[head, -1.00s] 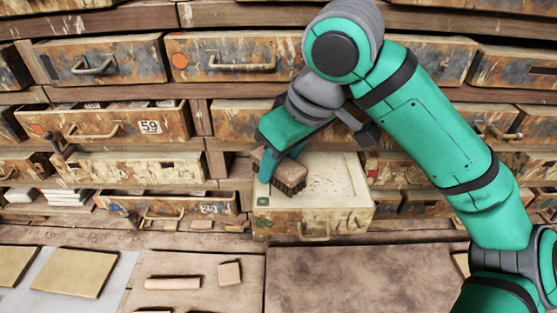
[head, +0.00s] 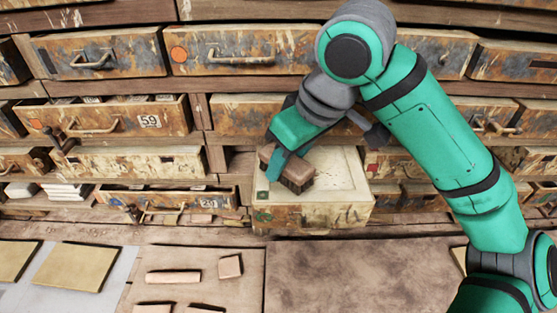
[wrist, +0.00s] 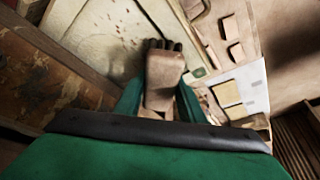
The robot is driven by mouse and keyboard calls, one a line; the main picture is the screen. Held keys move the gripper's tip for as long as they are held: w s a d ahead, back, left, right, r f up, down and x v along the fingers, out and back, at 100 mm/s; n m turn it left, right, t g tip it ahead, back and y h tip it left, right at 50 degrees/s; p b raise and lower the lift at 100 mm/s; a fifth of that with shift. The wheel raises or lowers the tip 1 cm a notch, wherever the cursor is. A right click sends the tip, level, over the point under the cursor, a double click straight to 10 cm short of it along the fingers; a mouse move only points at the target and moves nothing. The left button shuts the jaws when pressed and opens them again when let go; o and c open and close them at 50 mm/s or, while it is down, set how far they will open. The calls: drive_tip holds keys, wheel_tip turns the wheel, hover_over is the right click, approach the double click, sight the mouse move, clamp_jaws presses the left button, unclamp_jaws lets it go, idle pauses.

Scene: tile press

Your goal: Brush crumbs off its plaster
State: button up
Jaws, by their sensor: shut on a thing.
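My gripper (head: 272,163) is shut on a brown wooden brush (head: 292,172) with dark bristles. The brush also shows in the wrist view (wrist: 163,72), between the green fingers. It is over the left part of an open drawer (head: 345,214) whose top shows a pale plaster surface (head: 340,164). Whether the bristles touch the plaster I cannot tell. Dark crumbs (wrist: 132,35) show on the plaster in the wrist view. The brush and my arm hide part of the plaster.
Rusty drawers with handles surround the open one, such as the drawer marked 59 (head: 120,118). On the bench in front lie clay pieces (head: 173,276) and yellowish tiles (head: 75,267). A bare brown board (head: 360,280) lies below the open drawer.

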sight(323, 176)
drive_tip(key=shift+d, duration=5.6)
drive_tip(key=shift+f, duration=0.15)
drive_tip(key=shift+a, duration=0.2)
drive_tip(key=shift+w+a, duration=0.1)
drive_tip(key=shift+a, duration=1.7)
drive_tip(key=shift+a+r, duration=0.2)
drive_tip(key=shift+a, duration=1)
drive_tip(key=shift+a+f, duration=0.15)
drive_tip(key=shift+a, duration=1.5)
